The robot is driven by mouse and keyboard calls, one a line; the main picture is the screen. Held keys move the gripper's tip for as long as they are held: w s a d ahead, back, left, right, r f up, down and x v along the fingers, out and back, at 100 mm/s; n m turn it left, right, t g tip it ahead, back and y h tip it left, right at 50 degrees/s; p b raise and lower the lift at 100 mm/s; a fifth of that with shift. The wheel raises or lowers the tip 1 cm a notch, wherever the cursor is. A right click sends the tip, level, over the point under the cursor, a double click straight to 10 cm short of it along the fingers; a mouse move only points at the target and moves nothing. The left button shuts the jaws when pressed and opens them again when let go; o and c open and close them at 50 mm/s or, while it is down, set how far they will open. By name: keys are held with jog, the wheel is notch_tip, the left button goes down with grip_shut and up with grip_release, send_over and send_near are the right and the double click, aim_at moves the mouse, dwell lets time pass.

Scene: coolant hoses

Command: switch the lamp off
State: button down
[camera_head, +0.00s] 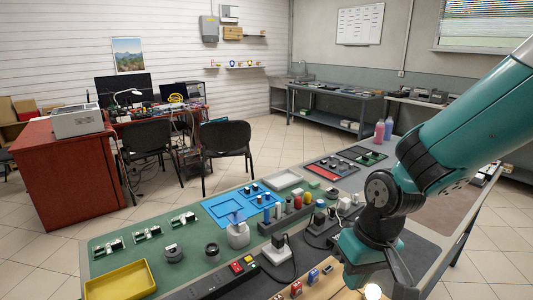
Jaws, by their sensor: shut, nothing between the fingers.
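A round lamp bulb (372,291) glows warm white at the bottom edge of the picture, so it is lit. Its base is cut off or hidden. My gripper (402,275) points down just right of the bulb, shut and empty; its tips are hard to make out at the bottom edge. I cannot tell whether it touches anything. A wooden board (318,285) left of the bulb carries small red and blue parts that look like switches. I cannot tell which one belongs to the lamp.
A yellow tray (120,281), a blue tray (222,209), a white bottle (238,236) and a row of coloured cylinders (287,208) crowd the bench. A red desk (65,175) stands behind.

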jog(key=s+a+r+n+y, duration=0.1)
jog(key=s+r+n, duration=0.3)
jog(key=s+r, duration=0.8)
jog(key=shift+s+a+y, duration=0.15)
jog(key=shift+s+y, duration=0.45)
jog(key=shift+s, duration=0.4)
jog(key=shift+w, duration=0.15)
